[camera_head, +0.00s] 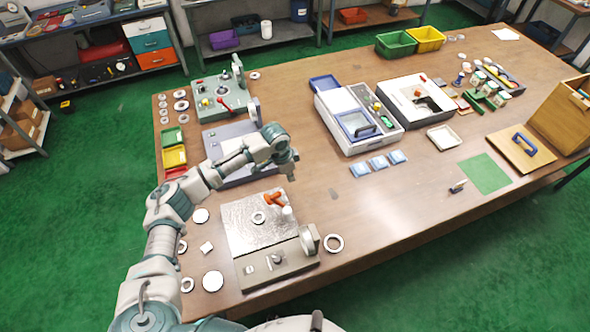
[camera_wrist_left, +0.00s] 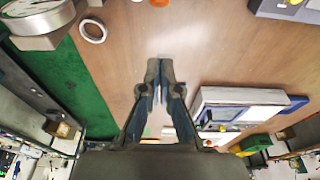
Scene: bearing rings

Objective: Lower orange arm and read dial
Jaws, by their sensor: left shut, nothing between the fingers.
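The orange arm (camera_head: 274,199) sits on a fixture with a bright metal plate (camera_head: 245,237), beside a white post (camera_head: 287,212). A bearing ring (camera_head: 258,218) lies on the plate. The round dial (camera_head: 308,240) stands at the fixture's right front corner, its face turned away in the head view. Its pale face shows partly in the left wrist view (camera_wrist_left: 40,14), cut off and unreadable. My left gripper (camera_head: 292,168) is shut and empty, above the table behind the orange arm and apart from it. Its fingertips meet in the wrist view (camera_wrist_left: 160,68). My right gripper is not in view.
A loose ring (camera_head: 333,243) lies right of the dial. Several rings and discs lie left of the fixture. A grey machine (camera_head: 230,140) stands behind my left forearm. A white-and-blue box (camera_head: 350,115) and blue pads (camera_head: 378,163) are to the right. The table's front middle is clear.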

